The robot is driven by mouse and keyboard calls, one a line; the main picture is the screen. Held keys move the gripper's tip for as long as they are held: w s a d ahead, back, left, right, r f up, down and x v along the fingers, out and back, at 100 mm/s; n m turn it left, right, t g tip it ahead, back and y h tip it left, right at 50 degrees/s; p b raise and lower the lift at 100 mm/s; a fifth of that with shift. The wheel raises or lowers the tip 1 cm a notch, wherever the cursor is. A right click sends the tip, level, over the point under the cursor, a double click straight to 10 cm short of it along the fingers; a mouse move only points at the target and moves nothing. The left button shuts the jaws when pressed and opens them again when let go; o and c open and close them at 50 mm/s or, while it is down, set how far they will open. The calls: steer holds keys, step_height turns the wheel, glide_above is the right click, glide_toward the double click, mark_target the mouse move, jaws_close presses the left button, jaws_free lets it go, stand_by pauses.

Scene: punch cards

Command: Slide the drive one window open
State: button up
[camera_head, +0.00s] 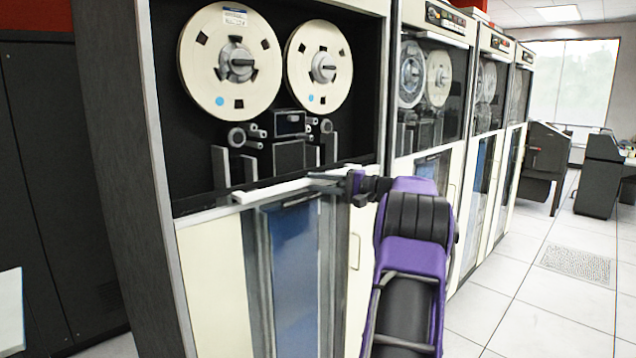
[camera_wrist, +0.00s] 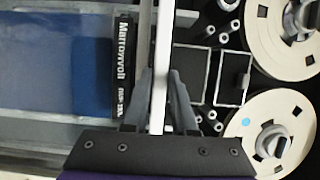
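Drive one appears to be the nearest tape cabinet, with a cream front (camera_head: 210,275). Its window covers a dark bay with two cream reels (camera_head: 228,60); the glass itself is hard to make out. A white rail (camera_head: 268,190) runs along the bay's lower edge, so the window looks down. My gripper (camera_head: 335,182) is at the right part of this rail. In the wrist view the rail (camera_wrist: 161,60) runs between the two fingers of my gripper (camera_wrist: 159,85), which lie close against both sides. The gripper looks shut on it, though the exact contact is hard to see.
Below the rail is a blue-tinted lower panel (camera_head: 297,255) with a handle (camera_head: 354,252) to its right. More tape drives (camera_head: 435,90) stand in a row to the right. A dark cabinet (camera_head: 50,180) is at the left. Tiled floor (camera_head: 540,310) is clear at the right.

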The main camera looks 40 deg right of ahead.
steer(key=o, duration=0.3)
steer(key=shift+o, duration=0.2)
steer(key=p+v, duration=0.1)
steer(key=v, duration=1.6)
steer(key=shift+s, duration=0.15)
steer(key=shift+d, duration=0.1)
